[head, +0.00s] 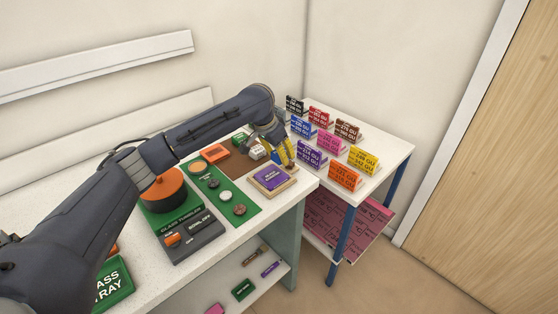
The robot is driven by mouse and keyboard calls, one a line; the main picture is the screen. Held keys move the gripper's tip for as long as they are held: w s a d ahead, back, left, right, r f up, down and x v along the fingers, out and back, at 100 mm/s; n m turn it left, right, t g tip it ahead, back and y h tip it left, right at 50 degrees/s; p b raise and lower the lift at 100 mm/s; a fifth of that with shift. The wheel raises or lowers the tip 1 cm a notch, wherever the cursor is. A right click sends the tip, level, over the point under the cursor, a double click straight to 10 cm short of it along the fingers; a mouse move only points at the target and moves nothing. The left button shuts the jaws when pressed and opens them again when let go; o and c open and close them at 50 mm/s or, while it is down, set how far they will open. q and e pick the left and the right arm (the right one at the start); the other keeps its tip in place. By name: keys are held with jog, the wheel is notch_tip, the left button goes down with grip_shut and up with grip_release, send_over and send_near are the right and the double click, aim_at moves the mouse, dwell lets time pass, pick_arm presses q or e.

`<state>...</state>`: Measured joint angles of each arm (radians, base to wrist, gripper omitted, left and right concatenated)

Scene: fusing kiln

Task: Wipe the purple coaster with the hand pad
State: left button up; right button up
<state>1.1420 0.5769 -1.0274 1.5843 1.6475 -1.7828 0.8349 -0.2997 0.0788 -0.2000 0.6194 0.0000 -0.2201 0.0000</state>
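The purple coaster (271,177) lies flat, label up, on a tan square base near the bench's right end. My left arm reaches in from the left, and its gripper (283,150) points down just behind and above the coaster. Yellow shows at the fingertips; I cannot tell whether this is part of the fingers or a pad held between them. The finger gap is too small to make out. I cannot pick out the hand pad for certain; a small pale block (258,152) lies left of the gripper. My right gripper is not in view.
A green mat (241,213) with round pieces and a black control box (191,240) stand left of the coaster. A white side table (391,153) holds several coloured label stands. A green tray (113,284) is at front left. The bench edge is close to the coaster.

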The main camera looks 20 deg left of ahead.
pick_arm(q)
jog(key=shift+r, duration=1.5)
